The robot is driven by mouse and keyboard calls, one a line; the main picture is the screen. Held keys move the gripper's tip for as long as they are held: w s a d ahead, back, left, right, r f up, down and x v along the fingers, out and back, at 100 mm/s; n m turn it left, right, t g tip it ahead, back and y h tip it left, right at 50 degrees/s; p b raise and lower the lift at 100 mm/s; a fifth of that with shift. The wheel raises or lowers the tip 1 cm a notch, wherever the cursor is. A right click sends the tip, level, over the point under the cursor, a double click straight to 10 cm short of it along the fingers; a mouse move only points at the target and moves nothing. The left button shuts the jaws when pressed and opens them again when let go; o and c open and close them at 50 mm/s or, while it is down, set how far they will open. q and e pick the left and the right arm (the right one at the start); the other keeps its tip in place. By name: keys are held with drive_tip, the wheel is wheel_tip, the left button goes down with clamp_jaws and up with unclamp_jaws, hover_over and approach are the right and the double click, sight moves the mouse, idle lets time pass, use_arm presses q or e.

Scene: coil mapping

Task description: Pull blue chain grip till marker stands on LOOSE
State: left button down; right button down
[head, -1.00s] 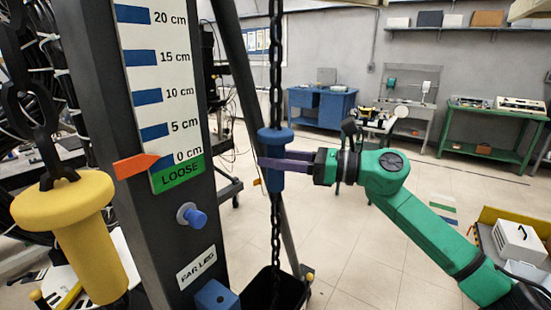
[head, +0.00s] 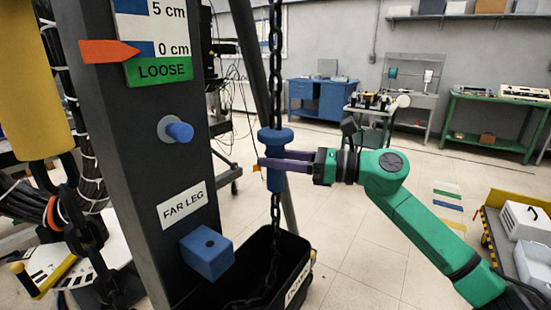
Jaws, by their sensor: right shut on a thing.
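The blue chain grip (head: 276,180) hangs on a dark chain (head: 276,40) right of a dark column. My right gripper (head: 268,165) is shut on it from the right, its purple fingers across the grip's middle. The orange marker (head: 108,51) points right at the scale (head: 172,28). Its tip is at the 0 cm band, just above the green LOOSE field (head: 160,71). My left gripper is not in view.
A blue knob (head: 178,131) and blue block (head: 210,254) stick out of the column. Below the blue grip, the chain runs into a black bin (head: 300,255). Benches stand far back.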

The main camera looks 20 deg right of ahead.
drive_tip(key=shift+c, duration=2)
unclamp_jaws()
drive_tip(key=b+v, duration=0.7)
drive_tip(key=v, duration=0.7)
drive_tip(key=shift+s+d+b, duration=0.15)
drive_tip(key=shift+d+b, duration=0.1)
drive_tip(key=shift+b, duration=0.15)
